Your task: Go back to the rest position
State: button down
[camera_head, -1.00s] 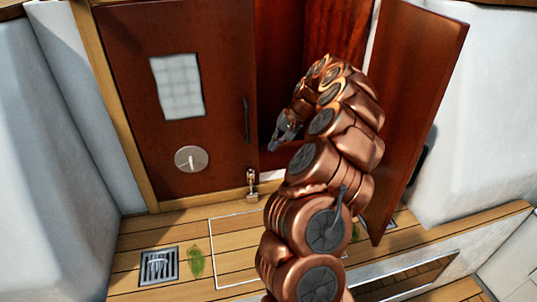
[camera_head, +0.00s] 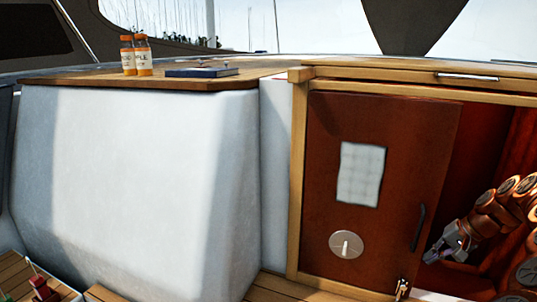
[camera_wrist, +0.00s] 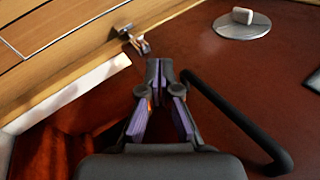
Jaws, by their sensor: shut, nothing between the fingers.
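My gripper (camera_head: 440,250) is at the right of the head view, at the end of my copper-coloured arm, in front of the open companionway. In the wrist view my gripper (camera_wrist: 158,62) is shut, with its fingertips together and nothing between them. A dark red door (camera_head: 385,130) with a black handle (camera_head: 418,228) is beside it on the left. In the wrist view the black handle (camera_wrist: 235,125) runs just right of the fingers; I cannot tell whether they touch.
A round metal disc with a knob (camera_head: 346,245) and a pale gridded sheet (camera_head: 361,174) are on the door. A brass latch (camera_head: 402,288) is at its bottom corner. Two orange bottles (camera_head: 136,56) and a blue book (camera_head: 202,72) rest on the wooden ledge (camera_head: 60,77) at left.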

jog(key=s+a+r+n+g+p, duration=0.15)
jog(key=a+r, duration=0.25)
jog(key=a, duration=0.4)
jog(key=s+a+r+n+p, duration=0.1)
jog(key=a+r+n, duration=0.1)
jog(key=a+r, duration=0.45)
jog(key=s+a+r+n+g+p, duration=0.25)
jog(key=s+a, duration=0.55)
jog(key=a, duration=0.4)
jog(key=s+a+f+n+h+p, duration=0.1)
jog(key=s+h, duration=0.1)
jog(key=s, duration=1)
jog(key=s+a+f+n+g+h+p, duration=0.1)
jog(key=s+a+f+h+p, duration=0.1)
jog(key=s, duration=1.1)
jog(key=shift+a+g, duration=0.15)
jog(key=shift+g, duration=0.15)
jog(key=shift+a, duration=0.1)
